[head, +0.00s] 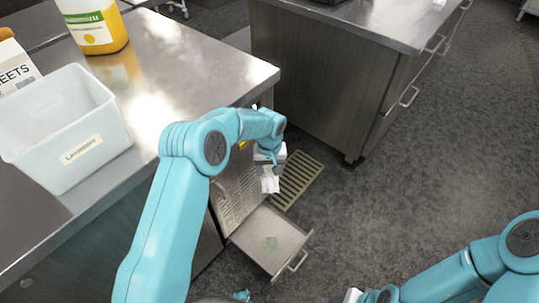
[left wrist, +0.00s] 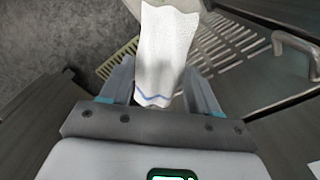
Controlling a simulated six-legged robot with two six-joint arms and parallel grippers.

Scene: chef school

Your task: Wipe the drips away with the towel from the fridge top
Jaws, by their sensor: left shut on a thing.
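My left gripper (head: 268,160) is shut on a white towel (head: 270,181), which hangs below it in front of the counter's vented panel. In the left wrist view the towel (left wrist: 166,48), with a blue stripe near one end, sits between the fingers of my left gripper (left wrist: 160,82).
A white bin labelled laundry (head: 98,160) stands on the steel counter (head: 190,70) at left, near a yellow bottle (head: 92,30) and a carton (head: 14,68). A slotted floor grate (head: 297,179) lies beyond the drawer. Another steel counter (head: 310,85) stands behind; the floor at right is clear.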

